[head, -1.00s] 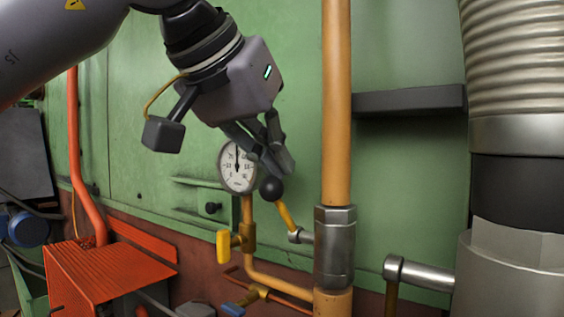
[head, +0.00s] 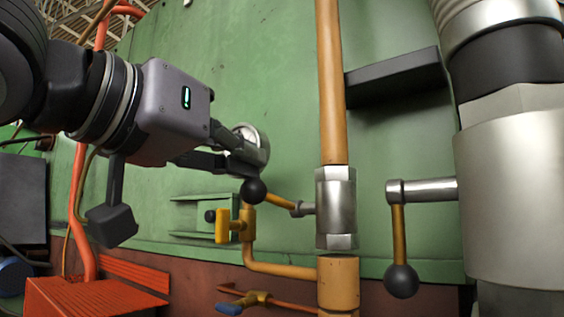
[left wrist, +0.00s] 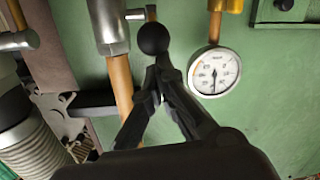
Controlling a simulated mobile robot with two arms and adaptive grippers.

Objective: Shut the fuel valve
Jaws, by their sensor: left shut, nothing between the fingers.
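A steel valve body (head: 335,207) sits on the vertical yellow pipe (head: 331,90). Its yellow lever (head: 278,199) points left and slightly up, ending in a black ball knob (head: 254,190). The knob also shows in the left wrist view (left wrist: 153,38), just beyond my fingertips. My left gripper (head: 252,168) is shut and empty, its fingertips close above the knob in the head view; I cannot tell whether they touch it. Another lever with a black ball (head: 401,280) hangs down from a steel stub at the right. My right gripper is not in view.
A pressure gauge (left wrist: 214,72) is close to my fingers, which partly cover it in the head view. Below are a yellow-handled valve (head: 222,226) and a blue-handled one (head: 229,308). A dark bar (head: 393,77) and thick pipe (head: 510,190) stand at right.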

